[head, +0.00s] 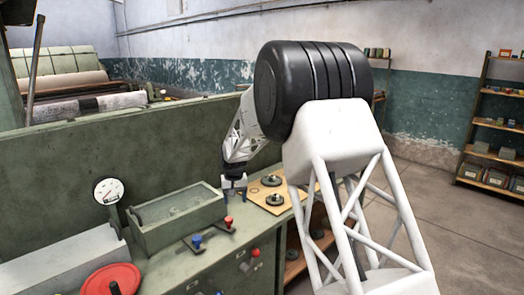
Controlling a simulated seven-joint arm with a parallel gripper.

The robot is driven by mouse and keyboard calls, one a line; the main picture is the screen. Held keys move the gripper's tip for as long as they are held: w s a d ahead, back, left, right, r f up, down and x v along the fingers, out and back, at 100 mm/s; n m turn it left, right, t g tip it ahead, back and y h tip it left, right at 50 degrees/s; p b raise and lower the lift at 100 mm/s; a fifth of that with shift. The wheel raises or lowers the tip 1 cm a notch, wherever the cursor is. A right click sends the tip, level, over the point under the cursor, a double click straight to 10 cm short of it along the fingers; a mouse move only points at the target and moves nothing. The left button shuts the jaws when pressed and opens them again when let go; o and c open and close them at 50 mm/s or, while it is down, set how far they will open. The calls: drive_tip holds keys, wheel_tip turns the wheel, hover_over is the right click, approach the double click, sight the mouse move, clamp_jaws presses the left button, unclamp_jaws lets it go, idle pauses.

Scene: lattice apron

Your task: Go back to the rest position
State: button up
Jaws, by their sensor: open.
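My gripper (234,190) hangs at the end of my white arm, above the right part of the green bench. It points down, small in this view, and its jaws are open with nothing seen between them. It is just right of a green open-topped box (178,218) and left of a wooden board (257,196) with dark round pieces on it. My own large black joint and white lattice link fill the middle right and hide part of the scene behind them.
Levers with a blue knob (196,239) and a red knob (228,220) stand on the bench front. A round white gauge (108,190) and a red handwheel (111,279) are at left. A green panel (60,165) rises behind. Shelves (490,120) stand far right beyond open floor.

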drive_tip(key=s+d+r+m+t, duration=0.1)
drive_tip(key=s+d+r, duration=0.85)
drive_tip(key=s, duration=0.35)
drive_tip(key=s+d+r, duration=0.9)
drive_tip(key=s+d, duration=0.1)
drive_tip(key=s, duration=0.3)
drive_tip(key=s+d+f, duration=0.1)
drive_tip(key=s+d, duration=0.2)
drive_tip(key=s, duration=0.7)
drive_tip(key=s+d+m+t, duration=0.1)
drive_tip(key=s+d, duration=0.3)
drive_tip(key=s, duration=0.7)
drive_tip(key=s+d+f, duration=0.1)
drive_tip(key=s+d, duration=0.3)
drive_tip(key=s, duration=0.7)
drive_tip(key=shift+s+f+m, duration=0.25)
drive_tip(key=shift+f+m, duration=0.1)
drive_tip(key=shift+m, duration=0.05)
